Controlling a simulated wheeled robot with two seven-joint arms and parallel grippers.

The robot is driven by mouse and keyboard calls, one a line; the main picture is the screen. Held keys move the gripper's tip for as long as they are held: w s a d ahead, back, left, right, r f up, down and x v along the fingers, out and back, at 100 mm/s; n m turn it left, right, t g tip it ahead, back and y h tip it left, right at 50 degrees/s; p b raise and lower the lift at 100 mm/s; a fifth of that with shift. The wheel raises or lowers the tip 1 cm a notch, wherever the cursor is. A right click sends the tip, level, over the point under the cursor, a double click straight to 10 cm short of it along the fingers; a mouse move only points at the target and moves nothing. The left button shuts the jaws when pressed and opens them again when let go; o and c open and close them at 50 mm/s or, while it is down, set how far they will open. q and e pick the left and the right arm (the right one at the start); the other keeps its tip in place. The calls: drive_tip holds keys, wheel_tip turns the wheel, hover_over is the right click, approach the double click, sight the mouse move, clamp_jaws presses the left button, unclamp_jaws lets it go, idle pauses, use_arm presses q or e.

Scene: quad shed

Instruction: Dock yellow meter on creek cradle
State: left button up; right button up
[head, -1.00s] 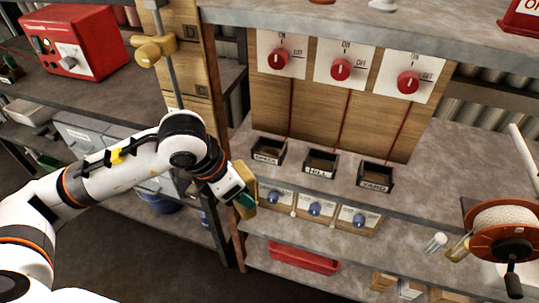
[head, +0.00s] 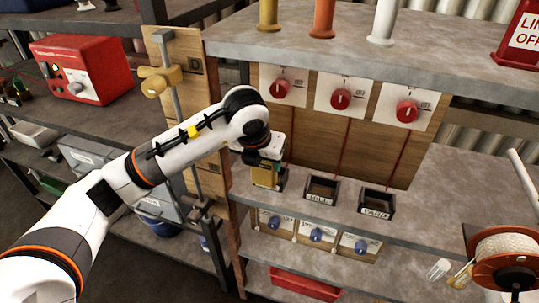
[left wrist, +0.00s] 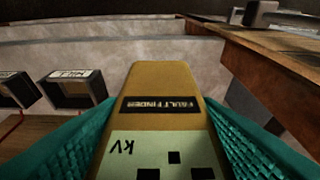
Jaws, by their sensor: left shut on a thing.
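The yellow meter (head: 264,177) is held upright in my left gripper (head: 262,160), at the leftmost of three small dark cradles. In the left wrist view the meter (left wrist: 160,85) reads "FAULT FINDER" and "kV", and the teal fingers (left wrist: 158,135) press on both its sides. The leftmost cradle (head: 284,181), in the creek place, is mostly hidden behind the meter. I cannot tell whether the meter sits in it or just above or in front. The HILL cradle (head: 321,191) and the YARD cradle (head: 376,202) are empty. My right gripper is out of view.
The cradles stand on a grey shelf (head: 440,225) before a wooden panel with red knobs (head: 340,99). A wooden post (head: 190,90) with a yellow clamp is close left of my arm. A cord reel (head: 503,262) stands at right. Blue-knob panels (head: 317,235) are below.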

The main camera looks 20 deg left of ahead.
use_arm(q)
drive_tip(key=w+f, duration=0.1)
drive_tip(key=w+f+p, duration=0.1)
drive_tip(key=w, duration=0.1)
drive_tip(key=w+f, duration=0.1)
drive_tip(key=shift+w+d, duration=0.1)
drive_tip(key=shift+w, duration=0.2)
drive_tip(key=shift+f, duration=0.25)
drive_tip(key=shift+f, duration=0.1)
drive_tip(key=o, duration=1.1)
drive_tip(key=v, duration=1.2)
drive_tip(key=shift+b, duration=0.3)
